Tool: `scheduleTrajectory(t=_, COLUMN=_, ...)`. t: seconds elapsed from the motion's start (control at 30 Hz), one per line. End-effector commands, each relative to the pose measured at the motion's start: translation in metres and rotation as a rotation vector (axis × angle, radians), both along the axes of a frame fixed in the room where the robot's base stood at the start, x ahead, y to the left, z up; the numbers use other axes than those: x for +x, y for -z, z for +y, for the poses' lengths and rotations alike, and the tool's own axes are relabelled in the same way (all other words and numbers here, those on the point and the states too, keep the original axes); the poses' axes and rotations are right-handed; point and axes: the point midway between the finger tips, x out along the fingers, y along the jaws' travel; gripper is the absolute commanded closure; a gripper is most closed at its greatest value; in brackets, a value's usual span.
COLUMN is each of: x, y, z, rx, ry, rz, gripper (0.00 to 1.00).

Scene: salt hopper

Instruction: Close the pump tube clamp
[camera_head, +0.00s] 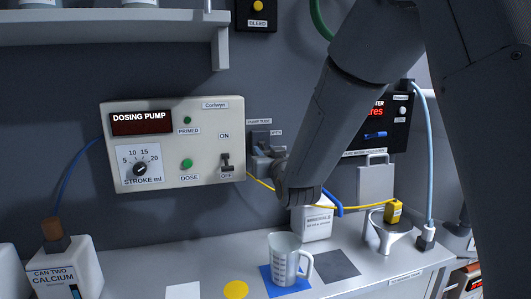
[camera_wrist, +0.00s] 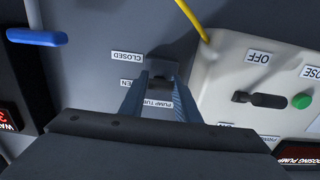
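The pump tube clamp (camera_head: 261,138) is a small dark fitting on the grey wall, just right of the dosing pump box, under a PUMP TUBE label. In the wrist view, which is upside down, the clamp (camera_wrist: 163,68) lies between and just beyond my fingertips, with CLOSED (camera_wrist: 127,57) and partly hidden OPEN labels beside it. My gripper (camera_head: 262,156) is close to the wall at the clamp. Its fingers (camera_wrist: 162,82) are apart, one on each side of the clamp; I cannot tell whether they touch it. The lever's exact position is partly hidden.
The dosing pump box (camera_head: 172,143) with its knob and switch stands close left of my gripper. A yellow tube (camera_wrist: 205,20) passes nearby. Below, the bench holds a measuring jug (camera_head: 286,258), a white minerals container (camera_head: 312,224) and a yellow-tipped fitting (camera_head: 393,211). A shelf (camera_head: 110,27) is above.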

Motion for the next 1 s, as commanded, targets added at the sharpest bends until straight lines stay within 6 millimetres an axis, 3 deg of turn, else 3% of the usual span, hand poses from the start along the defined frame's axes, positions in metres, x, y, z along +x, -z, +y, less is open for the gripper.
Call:
scheduleTrajectory(t=0.03, x=-0.0001, y=-0.0001, z=0.0000, rx=0.000, ry=0.000, rz=0.000, gripper=0.80)
scheduleTrajectory(t=0.13, x=-0.0001, y=-0.0001, z=-0.0001, rx=0.000, ry=0.000, rz=0.000, gripper=0.96)
scheduleTrajectory(t=1.0, x=0.0024, y=0.0070, z=0.0004, rx=0.040, ry=0.000, rz=-0.139, gripper=0.96)
